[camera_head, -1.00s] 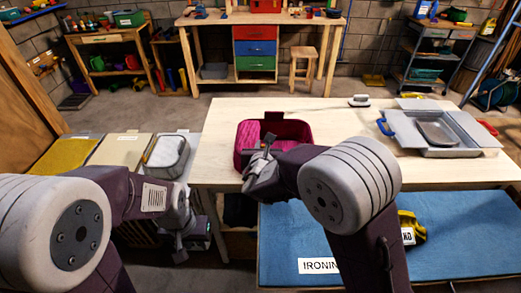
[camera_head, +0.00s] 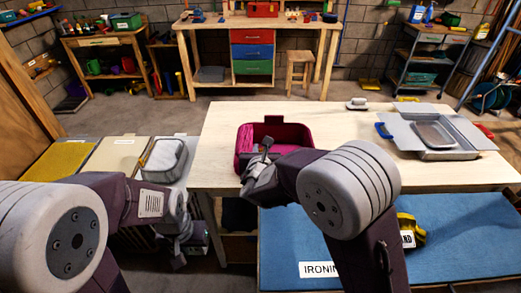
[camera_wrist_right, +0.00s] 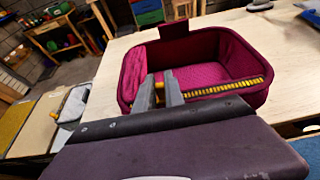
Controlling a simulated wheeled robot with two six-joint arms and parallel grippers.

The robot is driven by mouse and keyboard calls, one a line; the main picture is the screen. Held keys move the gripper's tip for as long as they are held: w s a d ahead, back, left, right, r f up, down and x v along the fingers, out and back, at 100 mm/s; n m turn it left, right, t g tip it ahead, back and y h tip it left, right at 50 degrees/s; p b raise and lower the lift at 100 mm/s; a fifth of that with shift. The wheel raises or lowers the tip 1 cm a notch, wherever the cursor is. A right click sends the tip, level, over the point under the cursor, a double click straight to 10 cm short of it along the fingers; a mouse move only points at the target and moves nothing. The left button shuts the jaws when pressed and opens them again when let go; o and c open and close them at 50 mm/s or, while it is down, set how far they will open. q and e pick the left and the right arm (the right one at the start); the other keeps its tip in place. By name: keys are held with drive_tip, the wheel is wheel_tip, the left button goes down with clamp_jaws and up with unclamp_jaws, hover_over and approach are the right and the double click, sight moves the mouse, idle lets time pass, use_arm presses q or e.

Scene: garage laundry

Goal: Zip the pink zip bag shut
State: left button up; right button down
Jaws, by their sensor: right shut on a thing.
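The pink zip bag (camera_head: 290,131) stands on the pale wooden table with its top open. My right gripper (camera_head: 264,150) is at the bag's near left corner. In the wrist view its fingers (camera_wrist_right: 159,92) are shut on a small yellow piece at the left end of the strip, apparently the zip pull. My left gripper (camera_head: 178,258) hangs low, left of the table and away from the bag; its fingers are too small to judge.
A grey open box (camera_head: 450,150) stands at the table's right, with a small iron-like item (camera_head: 357,103) at the back edge. A blue ironing surface (camera_head: 460,240) lies in front and below. Bins (camera_head: 165,158) stand left. The table between bag and box is clear.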

drive_tip(key=c, duration=1.4)
unclamp_jaws()
drive_tip(key=v, duration=0.9)
